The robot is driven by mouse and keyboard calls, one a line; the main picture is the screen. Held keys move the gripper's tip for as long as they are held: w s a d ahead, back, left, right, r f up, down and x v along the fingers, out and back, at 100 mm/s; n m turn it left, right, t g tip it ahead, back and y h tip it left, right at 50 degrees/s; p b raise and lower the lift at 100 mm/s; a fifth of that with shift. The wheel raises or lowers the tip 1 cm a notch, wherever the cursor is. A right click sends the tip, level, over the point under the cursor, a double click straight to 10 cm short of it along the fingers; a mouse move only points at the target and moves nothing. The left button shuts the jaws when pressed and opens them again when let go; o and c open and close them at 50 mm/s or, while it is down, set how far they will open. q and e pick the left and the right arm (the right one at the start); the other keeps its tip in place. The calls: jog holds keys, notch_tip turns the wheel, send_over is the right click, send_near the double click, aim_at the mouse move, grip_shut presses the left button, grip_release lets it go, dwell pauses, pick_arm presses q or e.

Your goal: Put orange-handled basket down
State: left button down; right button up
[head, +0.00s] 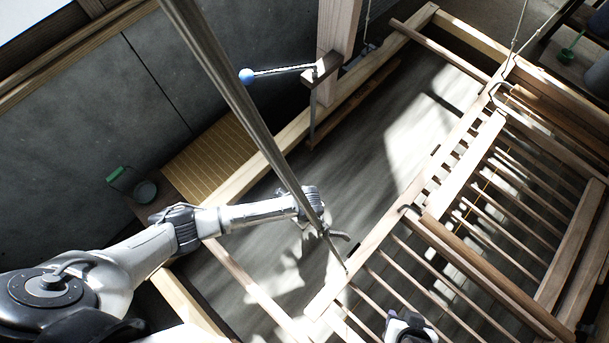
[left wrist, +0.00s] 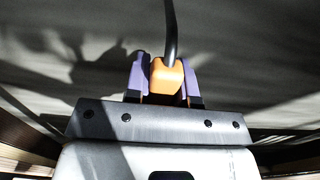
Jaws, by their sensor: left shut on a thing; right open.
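In the left wrist view, the purple fingers of my left gripper (left wrist: 166,92) are shut on an orange handle (left wrist: 166,74). A dark curved rod rises from the handle toward the top of that view. The basket's body is not visible there. In the head view, my left arm reaches in from the left, and its hand end (head: 318,208) is partly hidden by a long metal pole. The orange handle cannot be made out there. My right gripper (head: 408,322) is at the bottom edge, over the wooden slats, only partly in view; it is open.
A wooden slatted frame (head: 465,165) hangs on cords at the right. A metal pole (head: 235,95) crosses the view. A blue-knobbed lever (head: 246,76) sits by a wooden post. A green-handled pan (head: 145,191) stands at left beside a yellow slatted mat (head: 215,155).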

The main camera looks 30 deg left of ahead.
pick_arm(q)
jog(key=shift+a+f, duration=0.3)
jog(key=shift+a, duration=0.15)
jog(key=shift+f+b, duration=0.35)
jog(key=shift+f, duration=1.65)
pick_arm(e)
jog(key=shift+f, duration=0.35)
pick_arm(q)
jog(key=shift+f, duration=0.15)
pick_arm(e)
jog(key=shift+f, duration=0.1)
pick_arm(q)
jog(key=c, duration=1)
grip_release()
pick_arm(e)
jog(key=shift+d, duration=0.1)
pick_arm(q)
jog(key=shift+o, duration=0.2)
notch_tip(320, 180, up, 11)
jog(key=shift+f+p, duration=0.2)
jog(key=shift+p, duration=0.8)
pick_arm(e)
notch_tip(320, 180, up, 2)
jog(key=shift+r, duration=0.1)
pick_arm(q)
jog(key=shift+r, duration=0.9)
